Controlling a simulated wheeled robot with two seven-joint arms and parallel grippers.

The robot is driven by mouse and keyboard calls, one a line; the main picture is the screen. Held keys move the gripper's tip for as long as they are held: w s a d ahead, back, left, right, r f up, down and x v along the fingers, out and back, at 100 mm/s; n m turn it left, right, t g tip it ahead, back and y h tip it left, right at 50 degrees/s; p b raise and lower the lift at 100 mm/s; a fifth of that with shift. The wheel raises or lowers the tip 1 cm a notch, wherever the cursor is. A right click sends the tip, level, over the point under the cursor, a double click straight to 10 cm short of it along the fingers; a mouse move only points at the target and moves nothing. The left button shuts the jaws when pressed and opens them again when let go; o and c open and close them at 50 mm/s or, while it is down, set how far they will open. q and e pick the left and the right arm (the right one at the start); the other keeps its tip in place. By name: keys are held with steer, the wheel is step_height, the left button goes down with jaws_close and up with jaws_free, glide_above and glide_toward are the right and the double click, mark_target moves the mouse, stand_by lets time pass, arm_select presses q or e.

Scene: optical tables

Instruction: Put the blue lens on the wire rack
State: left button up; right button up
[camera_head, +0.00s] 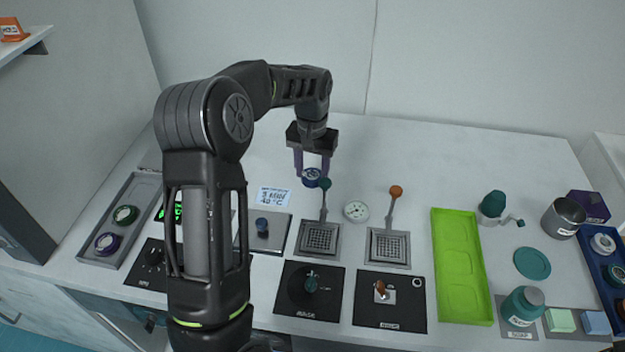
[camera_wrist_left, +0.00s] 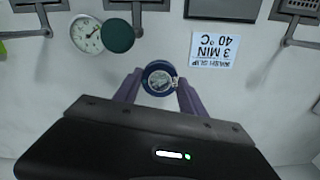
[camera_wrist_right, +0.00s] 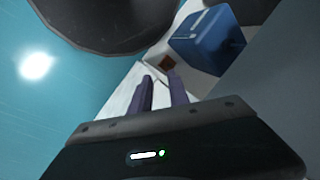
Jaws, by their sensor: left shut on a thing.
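The blue lens (camera_head: 311,178), a round blue-rimmed piece with a pale labelled face, is between the fingers of my left gripper (camera_head: 312,168). In the left wrist view the lens (camera_wrist_left: 159,79) sits between both purple fingertips of the shut left gripper (camera_wrist_left: 158,88). I cannot tell whether it touches the table.
A round dial (camera_head: 356,211) lies just right of the lens, and a printed card (camera_head: 274,196) to its left. A grey tray (camera_head: 124,189) holds green and purple round pieces. A green tray (camera_head: 455,225) lies right of the racks. The table behind the lens is clear.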

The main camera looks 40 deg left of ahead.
mark_target(312, 175)
arm_select(q)
steer(key=shift+f+p, duration=0.35)
steer(key=shift+f, duration=1.45)
steer(key=shift+f, duration=0.2)
steer(key=o, duration=1.4)
steer(key=shift+r, duration=0.15)
step_height(312, 175, up, 12)
steer(key=shift+r+b, duration=0.1)
steer(key=shift+b, duration=0.6)
